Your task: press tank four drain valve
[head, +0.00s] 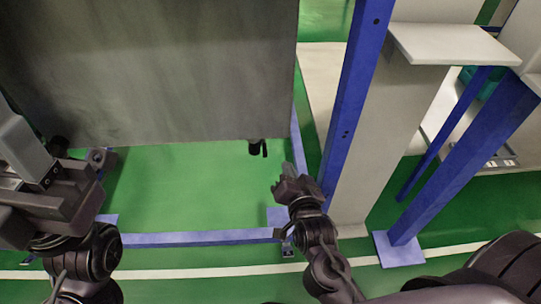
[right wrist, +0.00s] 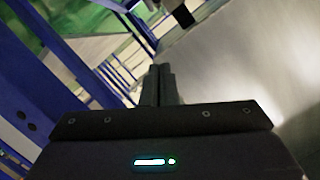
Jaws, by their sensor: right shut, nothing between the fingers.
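A large grey tank (head: 160,70) fills the upper left of the head view. A small black drain valve (head: 257,147) hangs below its bottom edge, near the right corner. No number shows on the tank. My right gripper (head: 288,168) is shut and empty, lower and to the right of the valve, with a gap between them. In the right wrist view the shut fingers (right wrist: 161,72) point up along the grey tank wall (right wrist: 260,60), and a dark piece that looks like the valve (right wrist: 184,15) is beyond them. My left gripper (head: 98,160) is at the left; its finger opening is unclear.
A blue upright post (head: 350,95) stands just right of my right gripper. A blue floor rail (head: 200,239) runs below the tank. A second blue post (head: 455,155) and a grey shelf (head: 450,45) are at the right. Green floor under the tank is clear.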

